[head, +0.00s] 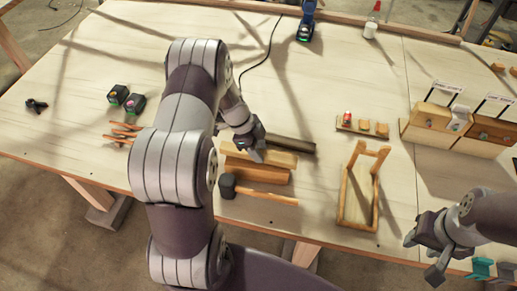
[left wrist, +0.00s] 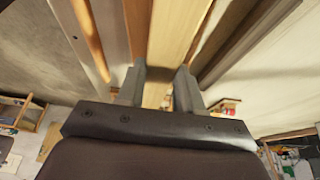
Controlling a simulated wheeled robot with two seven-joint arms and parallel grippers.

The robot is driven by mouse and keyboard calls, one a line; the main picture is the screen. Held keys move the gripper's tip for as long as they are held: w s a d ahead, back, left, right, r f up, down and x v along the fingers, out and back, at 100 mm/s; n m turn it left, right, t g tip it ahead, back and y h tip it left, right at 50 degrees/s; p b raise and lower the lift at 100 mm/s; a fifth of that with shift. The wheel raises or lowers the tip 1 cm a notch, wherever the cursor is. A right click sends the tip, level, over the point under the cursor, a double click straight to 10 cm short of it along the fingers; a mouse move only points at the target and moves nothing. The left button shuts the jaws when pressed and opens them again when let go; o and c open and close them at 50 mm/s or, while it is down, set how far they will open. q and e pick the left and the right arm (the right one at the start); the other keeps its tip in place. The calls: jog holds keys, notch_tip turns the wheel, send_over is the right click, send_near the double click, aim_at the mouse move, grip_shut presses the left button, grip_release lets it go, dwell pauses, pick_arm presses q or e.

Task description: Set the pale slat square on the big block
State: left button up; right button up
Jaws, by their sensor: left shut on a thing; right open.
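The pale slat (head: 283,159) lies among other slats near the front middle of the table. My left gripper (head: 256,152) is shut on it; in the left wrist view the fingers (left wrist: 159,92) sit on either side of the pale slat (left wrist: 176,40). I cannot tell whether it is lifted clear of the table. I cannot tell which is the big block. My right gripper (head: 425,257) is open and empty at the lower right.
A dark slat (head: 290,143) lies just behind, and a mallet (head: 228,186) in front. A small tray (head: 345,126) holds little pieces. Black boxes (head: 134,103) are at the left. The table's back middle is mostly clear.

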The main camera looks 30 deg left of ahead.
pick_arm(q)
jog(key=shift+f+b, duration=0.3)
jog(key=shift+b, duration=0.05)
jog(key=o, duration=1.2)
jog(key=shift+r, duration=0.1)
jog(key=shift+a+r, duration=0.25)
jog(key=shift+r, duration=0.1)
jog(key=b+v, duration=0.3)
jog(key=v, duration=0.5)
jog(key=shift+r, duration=0.1)
jog(key=p+v, duration=0.2)
jog(key=v, duration=0.1)
jog(key=shift+s+a+r, duration=0.1)
jog(key=shift+r, duration=0.2)
